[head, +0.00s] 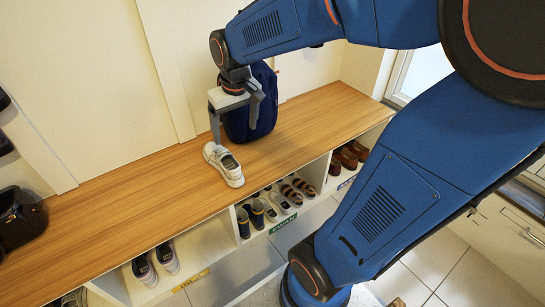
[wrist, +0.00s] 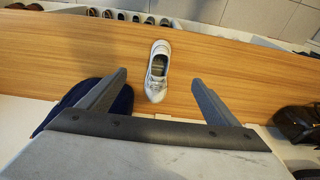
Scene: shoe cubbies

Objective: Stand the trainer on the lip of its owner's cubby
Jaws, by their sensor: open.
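A white trainer (head: 224,164) stands alone on the wooden bench top (head: 120,190), close to its front edge. It also shows in the wrist view (wrist: 158,72), beyond and between my fingers. My gripper (head: 236,130) is open and empty above the bench, just behind the trainer and apart from it; both fingers show in the wrist view (wrist: 160,82). Cubbies (head: 240,222) open below the bench front, with coloured labels on their lips: a yellow label (head: 190,281), a green label (head: 283,221) and a blue label (head: 346,183). The label writing is too small to read surely.
A blue backpack (head: 262,105) stands behind my gripper. A black bag (head: 20,218) sits at the far left.

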